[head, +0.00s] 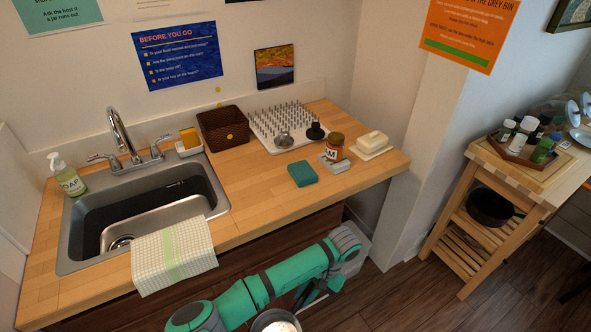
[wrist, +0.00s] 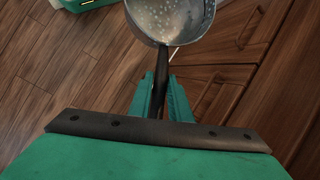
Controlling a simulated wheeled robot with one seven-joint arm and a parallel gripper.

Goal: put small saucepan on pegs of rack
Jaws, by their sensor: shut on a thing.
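The small saucepan (wrist: 172,22) is a grey metal pan with a dark handle, at the top of the wrist view. My gripper (wrist: 161,92) is shut on its handle, with a green finger on either side. In the head view only part of the saucepan (head: 275,322) shows at the bottom edge, below counter height and in front of the cabinet. The rack (head: 264,133) is a white board with several upright pegs, at the back of the wooden counter. My gripper is well apart from it.
On the counter near the rack are a metal item (head: 284,139), a dark item (head: 316,131), a brown basket (head: 222,128), a jar (head: 335,146), a teal box (head: 303,173) and a butter dish (head: 372,144). A sink (head: 190,205) with a towel (head: 174,256) lies left. A cart (head: 480,235) stands right.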

